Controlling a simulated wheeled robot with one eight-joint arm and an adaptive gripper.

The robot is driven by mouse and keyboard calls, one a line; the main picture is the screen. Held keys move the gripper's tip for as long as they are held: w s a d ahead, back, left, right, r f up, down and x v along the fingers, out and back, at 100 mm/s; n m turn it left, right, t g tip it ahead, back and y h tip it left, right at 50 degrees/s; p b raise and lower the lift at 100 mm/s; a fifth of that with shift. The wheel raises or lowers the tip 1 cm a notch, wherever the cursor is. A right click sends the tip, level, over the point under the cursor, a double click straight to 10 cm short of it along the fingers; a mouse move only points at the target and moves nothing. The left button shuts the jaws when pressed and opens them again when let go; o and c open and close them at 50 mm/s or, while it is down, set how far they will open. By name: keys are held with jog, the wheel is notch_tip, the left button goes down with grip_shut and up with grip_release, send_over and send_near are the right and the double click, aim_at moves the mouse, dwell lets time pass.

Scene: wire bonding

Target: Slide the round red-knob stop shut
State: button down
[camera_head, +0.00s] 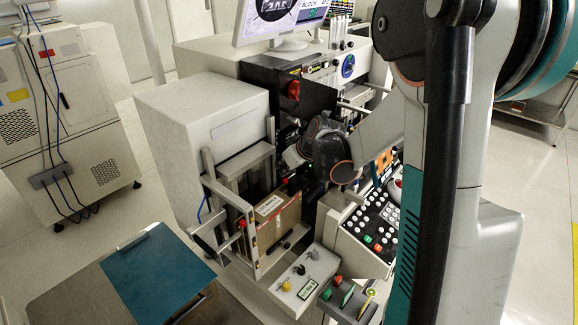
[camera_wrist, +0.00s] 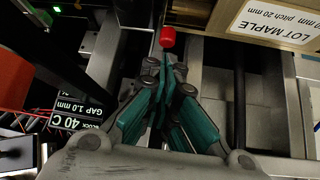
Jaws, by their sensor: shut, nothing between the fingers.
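The round red knob (camera_wrist: 168,37) shows in the wrist view at top centre, beside the box labelled LOT MAPLE (camera_wrist: 233,36). My gripper (camera_wrist: 165,62) is shut and empty, its teal fingers together. Its tips point at the knob and lie just below it in the picture; I cannot tell whether they touch. In the head view the labelled box (camera_head: 286,222) stands in a grey metal frame (camera_head: 212,184). A small red spot (camera_head: 242,223) shows at that frame's left; I cannot tell if it is the same knob. My fingers are unclear there.
A button panel (camera_head: 360,232) is right of the box, with a small knob box (camera_head: 306,281) in front. A white machine housing (camera_head: 200,125) stands behind the frame. A blue-topped table (camera_head: 158,270) is at lower left. In the wrist view, dark machine parts and metal rails flank my fingers.

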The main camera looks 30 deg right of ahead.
jog(key=shift+x, duration=0.95)
jog(key=s, duration=0.1)
jog(key=s+d, duration=0.1)
jog(key=s, duration=0.1)
jog(key=shift+s+d, duration=0.2)
jog(key=shift+s, duration=0.05)
jog(key=shift+r, duration=0.2)
